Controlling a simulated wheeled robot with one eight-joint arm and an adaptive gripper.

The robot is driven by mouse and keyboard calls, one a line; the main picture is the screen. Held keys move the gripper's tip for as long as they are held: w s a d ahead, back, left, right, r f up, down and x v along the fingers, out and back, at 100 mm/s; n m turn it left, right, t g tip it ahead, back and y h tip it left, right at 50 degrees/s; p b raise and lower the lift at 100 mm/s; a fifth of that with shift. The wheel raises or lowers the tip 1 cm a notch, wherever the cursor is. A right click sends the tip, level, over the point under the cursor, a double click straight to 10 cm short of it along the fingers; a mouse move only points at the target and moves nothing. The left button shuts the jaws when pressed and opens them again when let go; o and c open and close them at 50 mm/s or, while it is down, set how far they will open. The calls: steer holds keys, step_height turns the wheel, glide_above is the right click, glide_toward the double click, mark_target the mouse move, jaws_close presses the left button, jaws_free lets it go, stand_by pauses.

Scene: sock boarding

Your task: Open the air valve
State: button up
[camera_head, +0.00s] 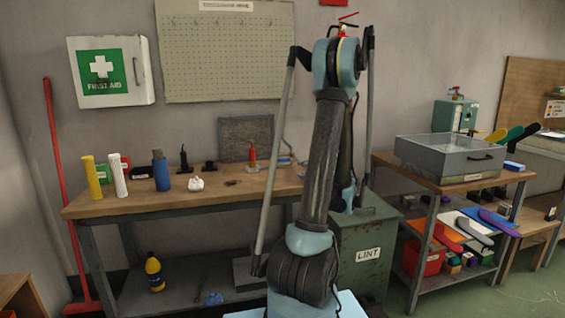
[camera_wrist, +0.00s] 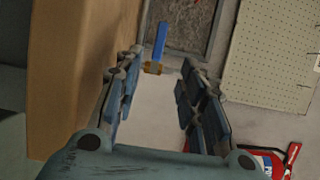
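The air valve shows in the wrist view as a blue lever (camera_wrist: 160,41) on a small brass-coloured body (camera_wrist: 153,68). The lever points up in the picture, in line with the gap between my fingers. My gripper (camera_wrist: 157,82) is open, with one finger on each side of the gap and nothing held between them. The valve appears beyond the fingertips, and I see no clear contact.
In the wrist view a brown panel (camera_wrist: 80,70) fills the left and a pegboard (camera_wrist: 270,55) stands at right. A red object (camera_wrist: 290,155) is at lower right. In the head view a workbench (camera_head: 130,203), a lint bin (camera_head: 385,235) and a shelved table (camera_head: 425,178) surround my arm.

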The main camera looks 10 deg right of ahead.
mark_target(282, 160)
steer(key=x, duration=1.7)
steer(key=shift+w, duration=0.2)
steer(key=shift+a, duration=0.1)
jaws_close()
